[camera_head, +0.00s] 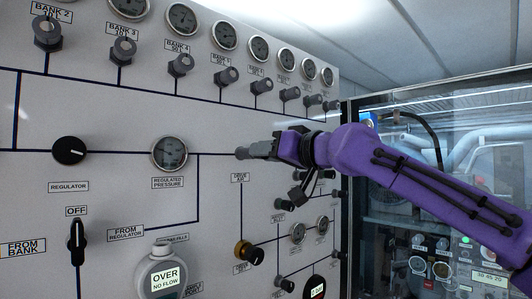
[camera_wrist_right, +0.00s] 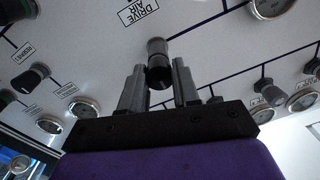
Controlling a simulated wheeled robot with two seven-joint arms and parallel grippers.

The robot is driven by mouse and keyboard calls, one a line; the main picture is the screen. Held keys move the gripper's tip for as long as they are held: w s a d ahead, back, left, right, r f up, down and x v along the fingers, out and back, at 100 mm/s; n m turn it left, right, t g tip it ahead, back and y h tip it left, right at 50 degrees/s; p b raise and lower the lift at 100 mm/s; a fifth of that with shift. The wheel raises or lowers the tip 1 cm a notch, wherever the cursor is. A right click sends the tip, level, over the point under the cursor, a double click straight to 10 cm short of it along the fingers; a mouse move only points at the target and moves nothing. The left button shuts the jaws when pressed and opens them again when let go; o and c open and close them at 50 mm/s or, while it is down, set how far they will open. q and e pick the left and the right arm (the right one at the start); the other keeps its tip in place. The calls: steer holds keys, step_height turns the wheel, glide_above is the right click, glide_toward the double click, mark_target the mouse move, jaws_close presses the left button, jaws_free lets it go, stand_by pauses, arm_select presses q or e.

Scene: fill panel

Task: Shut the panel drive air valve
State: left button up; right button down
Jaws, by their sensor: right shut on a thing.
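The panel drive air valve is a small dark knob (camera_wrist_right: 157,48) on the white panel, beside the DRIVE AIR label (camera_wrist_right: 138,12) in the right wrist view. The same label (camera_head: 240,178) shows below my gripper in the head view, where the fingers mostly hide the knob. My right gripper (camera_wrist_right: 158,78) has one finger on each side of the knob and is shut on it. In the head view, the right gripper (camera_head: 260,150) reaches the panel from the right. My left gripper is not in view.
Gauges and bank valves line the panel's top. The regulator knob (camera_head: 69,151) and regulated pressure gauge (camera_head: 169,153) lie left of my gripper. A brass-coloured knob (camera_head: 243,250) and small gauges (camera_head: 297,232) sit below. A glass-fronted cabinet (camera_head: 430,110) stands right, behind my arm.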

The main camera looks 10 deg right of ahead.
steer(key=c, duration=0.8)
jaws_free()
steer(key=shift+d, duration=0.1)
steer(key=b+v, duration=0.5)
steer(key=v, duration=0.5)
steer(key=shift+s+d, duration=0.1)
steer(key=shift+s, duration=0.1)
